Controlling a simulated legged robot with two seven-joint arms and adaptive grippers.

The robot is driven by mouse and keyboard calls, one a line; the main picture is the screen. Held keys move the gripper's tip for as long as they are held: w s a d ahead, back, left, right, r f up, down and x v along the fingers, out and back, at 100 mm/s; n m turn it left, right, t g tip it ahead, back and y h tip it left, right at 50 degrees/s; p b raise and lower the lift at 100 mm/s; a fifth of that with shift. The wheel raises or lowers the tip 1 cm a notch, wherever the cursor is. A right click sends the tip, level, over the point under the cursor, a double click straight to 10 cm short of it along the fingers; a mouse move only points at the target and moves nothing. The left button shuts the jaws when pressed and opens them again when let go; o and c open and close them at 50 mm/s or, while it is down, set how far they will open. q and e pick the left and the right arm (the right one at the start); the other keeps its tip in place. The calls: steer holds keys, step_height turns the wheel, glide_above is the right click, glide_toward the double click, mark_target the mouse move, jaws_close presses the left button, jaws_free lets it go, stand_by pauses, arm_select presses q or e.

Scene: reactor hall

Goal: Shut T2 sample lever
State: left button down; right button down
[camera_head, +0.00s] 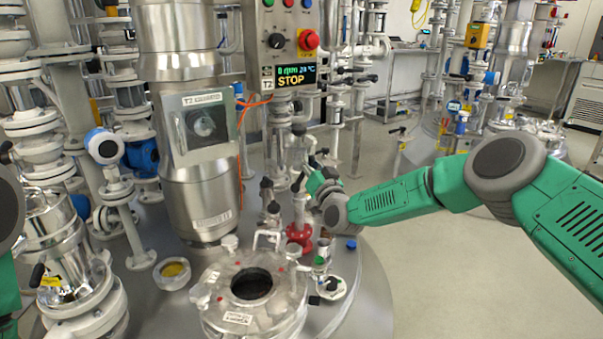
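My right arm, green and grey, comes in from the right. Its gripper (310,167) is among the small valves and pipes below the T2 control box. A small black lever handle (297,182) shows just left of the gripper; I cannot tell if they touch. I cannot tell for certain whether this is the T2 sample lever, or its position. The gripper's fingers are small and partly hidden, so their opening is unclear. Only part of my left arm shows at the left edge; its gripper is out of view.
The T2 control box (290,45) has a red knob and a display reading STOP. A steel column (205,195) stands left of the valves. In front are an open round port (215,310), a red valve fitting (299,237) and a blue cap (351,244). Clear floor (440,270) lies at the right.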

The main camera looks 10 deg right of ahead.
steer(key=shift+s+d+f+m+t+h+b, duration=0.3)
steer(key=shift+f+m+b, duration=0.15)
steer(key=shift+m+b, duration=0.2)
steer(key=shift+s+d+f+m+t+h+b, duration=0.15)
steer(key=shift+d+f+m+t+h+b, duration=0.1)
steer(key=shift+f+m+b, duration=0.25)
steer(key=shift+r, duration=0.1)
steer(key=c, duration=1.5)
jaws_free()
steer(key=shift+s+d+r, duration=0.1)
steer(key=shift+s+r, duration=0.05)
steer(key=shift+s, duration=0.05)
steer(key=shift+c, duration=0.2)
steer(key=shift+d+r, duration=0.1)
steer(key=shift+r, duration=0.05)
steer(key=v, duration=1.2)
steer(key=shift+w, duration=0.1)
